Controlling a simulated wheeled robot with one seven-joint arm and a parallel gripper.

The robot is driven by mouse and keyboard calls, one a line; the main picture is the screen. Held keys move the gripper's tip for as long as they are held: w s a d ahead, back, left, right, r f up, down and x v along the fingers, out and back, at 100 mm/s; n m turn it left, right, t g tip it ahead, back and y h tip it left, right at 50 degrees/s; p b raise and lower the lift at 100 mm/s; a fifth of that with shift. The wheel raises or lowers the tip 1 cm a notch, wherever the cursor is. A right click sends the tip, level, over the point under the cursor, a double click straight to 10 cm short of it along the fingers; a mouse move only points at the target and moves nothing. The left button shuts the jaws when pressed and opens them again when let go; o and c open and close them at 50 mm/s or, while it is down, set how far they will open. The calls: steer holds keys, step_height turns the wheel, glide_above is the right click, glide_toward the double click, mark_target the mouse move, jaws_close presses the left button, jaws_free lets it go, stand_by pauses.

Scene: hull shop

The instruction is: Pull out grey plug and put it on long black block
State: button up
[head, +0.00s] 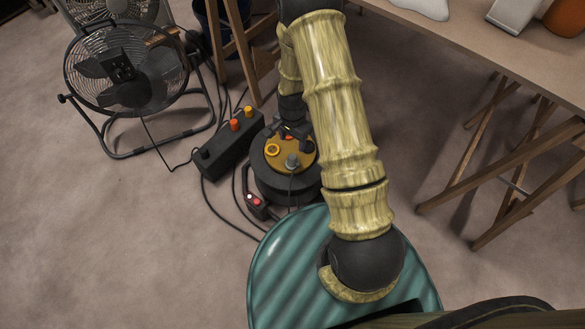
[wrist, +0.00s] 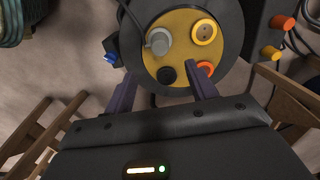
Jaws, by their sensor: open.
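The grey plug (head: 291,160) sits in the yellow face of a round black cable reel (head: 277,187), its cable running off the edge. It also shows in the wrist view (wrist: 158,41), just beyond my fingertips. My gripper (wrist: 163,74) is open and empty over the near part of the reel face, with a black round socket or plug (wrist: 167,76) between its fingertips in the picture. The fingers are apart from the grey plug. The long black block (head: 229,147) lies on the floor left of the reel, carrying an orange and a yellow plug; in the wrist view it is at right (wrist: 262,30).
A small box with red lights (head: 256,204) and loose cables lie beside the reel. A fan (head: 125,70) stands left, a wooden-legged table (head: 470,50) right. Left floor is clear.

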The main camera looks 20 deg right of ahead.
mark_target(292, 156)
step_height(292, 156, down, 3)
steer(key=shift+f+b, duration=0.2)
steer(key=shift+b, duration=0.1)
steer(key=shift+r, duration=0.1)
step_height(292, 156, down, 6)
steer(key=b, duration=0.5)
steer(key=shift+r, duration=0.15)
step_height(292, 156, down, 2)
steer(key=shift+w+f+b, duration=0.1)
steer(key=shift+f+b, duration=0.1)
steer(key=shift+b, duration=0.3)
steer(key=shift+d+f, duration=0.1)
steer(key=shift+f, duration=0.4)
steer(key=shift+a, duration=0.2)
steer(key=shift+d+r+p, duration=0.1)
steer(key=shift+p, duration=0.35)
